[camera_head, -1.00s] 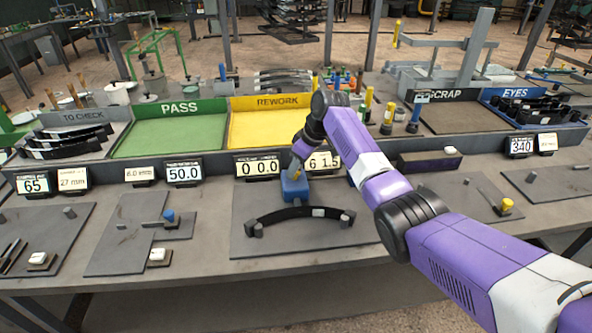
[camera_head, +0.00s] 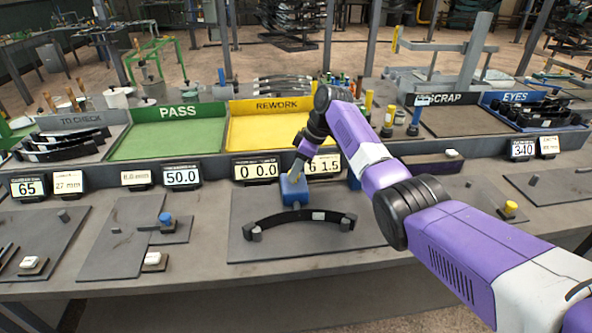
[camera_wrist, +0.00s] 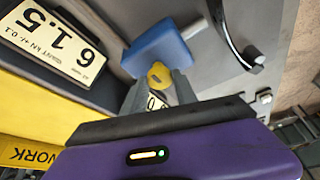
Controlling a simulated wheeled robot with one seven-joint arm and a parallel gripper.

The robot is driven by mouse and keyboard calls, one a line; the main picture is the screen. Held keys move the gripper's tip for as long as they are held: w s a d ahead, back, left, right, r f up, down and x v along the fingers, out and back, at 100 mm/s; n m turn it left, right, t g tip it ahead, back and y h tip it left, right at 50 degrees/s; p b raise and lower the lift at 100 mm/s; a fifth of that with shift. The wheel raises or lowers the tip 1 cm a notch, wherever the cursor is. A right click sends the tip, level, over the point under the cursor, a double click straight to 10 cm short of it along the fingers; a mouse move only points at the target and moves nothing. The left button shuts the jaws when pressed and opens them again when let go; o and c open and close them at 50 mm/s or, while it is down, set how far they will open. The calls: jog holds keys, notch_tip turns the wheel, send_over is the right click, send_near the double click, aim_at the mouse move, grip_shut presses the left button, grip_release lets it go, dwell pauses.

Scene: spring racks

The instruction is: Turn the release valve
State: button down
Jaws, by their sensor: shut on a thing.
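The release valve appears as a small yellow knob (camera_wrist: 158,74) on a blue block (camera_wrist: 163,47) in the wrist view. The same blue block (camera_head: 293,190) stands behind a dark curved leaf spring (camera_head: 299,215) on a grey plate in the head view. My gripper (camera_wrist: 160,86) comes down from above with its two grey fingers on either side of the knob, shut on it. In the head view my gripper (camera_head: 299,167) partly covers the knob. The knob's exact turn angle cannot be read.
Behind the block stand displays reading 0 0.0 (camera_head: 256,170) and 6 1.5 (camera_head: 325,165), the latter partly covered by my arm. Green PASS (camera_head: 170,138) and yellow REWORK (camera_head: 260,130) trays lie farther back. The plate left of the spring is clear.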

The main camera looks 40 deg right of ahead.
aim_at(305, 184)
jog(key=c, duration=1)
grip_release()
jog(key=shift+r, duration=0.1)
jog(key=v, duration=0.7)
jog(key=shift+s+r+b, duration=0.2)
jog(key=shift+r+b, duration=0.1)
jog(key=shift+b, duration=0.1)
jog(key=shift+d, duration=0.1)
